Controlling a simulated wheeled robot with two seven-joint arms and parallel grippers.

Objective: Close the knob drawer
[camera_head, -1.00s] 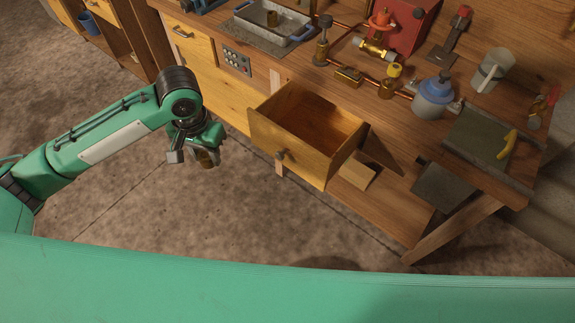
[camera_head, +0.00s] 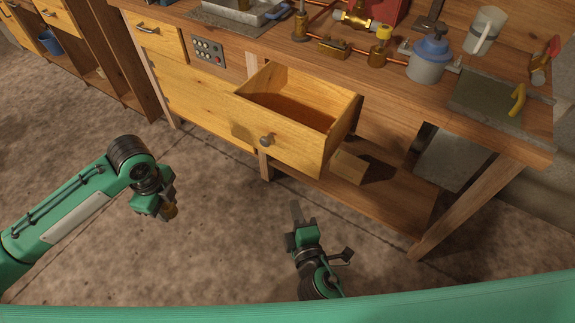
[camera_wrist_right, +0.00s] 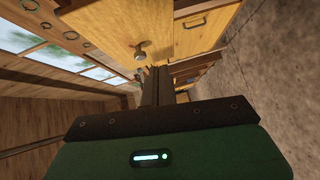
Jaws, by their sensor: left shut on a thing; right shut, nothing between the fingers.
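The knob drawer (camera_head: 290,135) is pulled out of the wooden workbench and its empty-looking inside shows from above. Its round metal knob (camera_head: 267,141) is on the front panel. In the right wrist view the knob (camera_wrist_right: 141,52) shows on the drawer front (camera_wrist_right: 105,28), just beyond the fingertips. My right gripper (camera_head: 296,208) is shut and empty, in front of and below the drawer, apart from it; its fingers also show in the right wrist view (camera_wrist_right: 156,72). My left gripper (camera_head: 167,206) is shut on a small brown-gold thing (camera_head: 170,211), left of the drawer, over the floor.
The workbench top (camera_head: 290,50) carries copper pipes, brass fittings, a blue-topped grey container (camera_head: 428,60) and a tray (camera_head: 235,12). A wooden block (camera_head: 348,167) lies on the lower shelf behind the drawer. The floor before the bench is clear.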

